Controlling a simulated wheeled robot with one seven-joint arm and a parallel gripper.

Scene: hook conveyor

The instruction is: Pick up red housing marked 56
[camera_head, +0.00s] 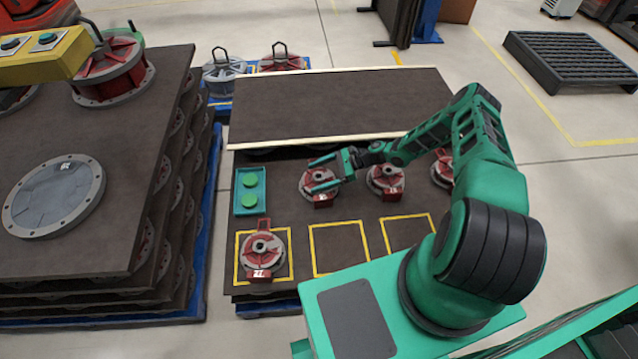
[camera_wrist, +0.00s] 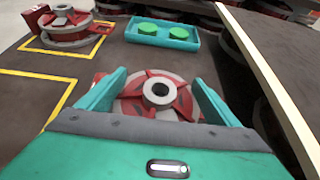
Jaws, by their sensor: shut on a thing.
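A red and grey round housing (camera_head: 320,177) sits on the dark table top, left of two similar ones. Its label is too small to read surely. My gripper (camera_head: 313,174) has one finger on either side of it and is shut on it. In the wrist view, the same housing (camera_wrist: 159,93) lies between the two green fingers of my gripper (camera_wrist: 160,78). The housing looks level, and I cannot tell whether it is off the table. Another housing (camera_head: 386,178), its label seemingly 15, stands to the right, and a third (camera_head: 443,170) is partly hidden by my arm.
A housing seemingly labelled 27 (camera_head: 262,248) stands in the left yellow square. The middle square (camera_head: 338,247) and right square (camera_head: 408,232) look empty. A teal tray (camera_head: 239,196) with two green discs lies left of my gripper. A raised dark board (camera_head: 340,105) with pale edges runs behind.

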